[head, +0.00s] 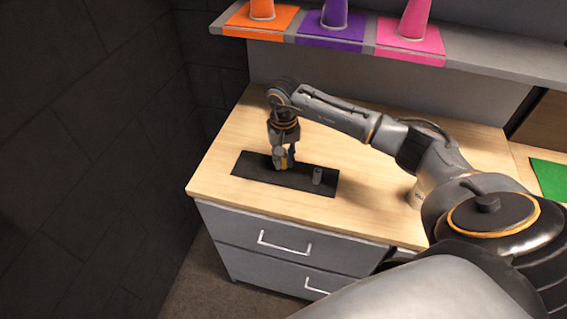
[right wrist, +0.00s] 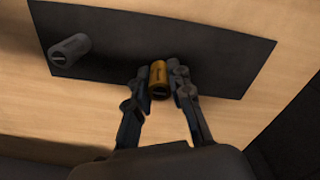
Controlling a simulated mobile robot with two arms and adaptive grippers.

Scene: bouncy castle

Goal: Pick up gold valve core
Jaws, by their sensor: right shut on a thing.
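The gold valve core (right wrist: 158,79) is a short gold cylinder between the two fingers of my right gripper (right wrist: 158,85) in the right wrist view. In the head view my right gripper (head: 284,164) points down over the black mat, and a bit of the gold valve core (head: 284,162) shows between its fingers. The gripper is shut on it. I cannot tell whether the core still touches the mat. My left gripper is not in view.
The wooden counter (head: 222,189) around the mat is clear. A shelf behind holds orange, purple and pink cones (head: 414,20). A dark wall is at left.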

